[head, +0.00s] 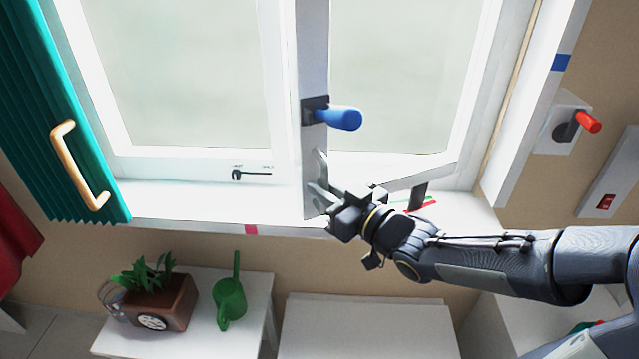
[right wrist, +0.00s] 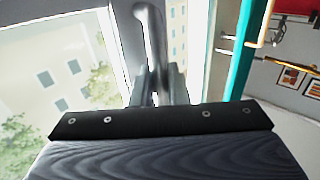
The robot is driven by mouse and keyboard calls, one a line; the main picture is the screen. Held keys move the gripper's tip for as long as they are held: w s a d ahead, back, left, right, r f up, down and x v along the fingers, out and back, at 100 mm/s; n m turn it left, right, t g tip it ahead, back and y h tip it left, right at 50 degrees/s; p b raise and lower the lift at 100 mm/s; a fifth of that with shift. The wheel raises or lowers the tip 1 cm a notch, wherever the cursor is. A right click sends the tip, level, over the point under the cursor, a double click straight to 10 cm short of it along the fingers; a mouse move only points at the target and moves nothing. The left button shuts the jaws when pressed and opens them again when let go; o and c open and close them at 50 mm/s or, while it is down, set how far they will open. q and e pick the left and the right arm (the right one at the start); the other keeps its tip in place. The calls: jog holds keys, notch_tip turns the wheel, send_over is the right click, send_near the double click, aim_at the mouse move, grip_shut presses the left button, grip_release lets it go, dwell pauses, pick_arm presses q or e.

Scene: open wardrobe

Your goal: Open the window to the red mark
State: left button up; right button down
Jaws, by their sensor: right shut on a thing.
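The window's right sash (head: 313,60) stands ajar, its free edge towards me over the white sill. A blue handle (head: 338,117) sticks out from that edge. My right gripper (head: 320,192) is at the lower part of the edge, below the blue handle. In the right wrist view its fingers are closed around a grey window handle (right wrist: 152,35). A red mark (head: 251,230) is on the sill's front edge, left of my right gripper. Another red strip with a green one lies on the sill behind my wrist, partly hidden. My left gripper is not in view.
A teal shutter (head: 75,130) with a wooden handle stands at the left. A small black hook (head: 240,174) is on the left pane's lower frame. Below are a potted plant (head: 155,300) and a green watering can (head: 230,298) on a white table. A red-handled lever (head: 588,121) is on the right wall.

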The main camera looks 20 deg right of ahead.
jog(key=c, duration=1.8)
grip_release()
jog(key=shift+o, duration=0.2)
jog(key=v, duration=0.7)
jog(key=shift+s, duration=0.3)
jog(key=shift+d, duration=0.25)
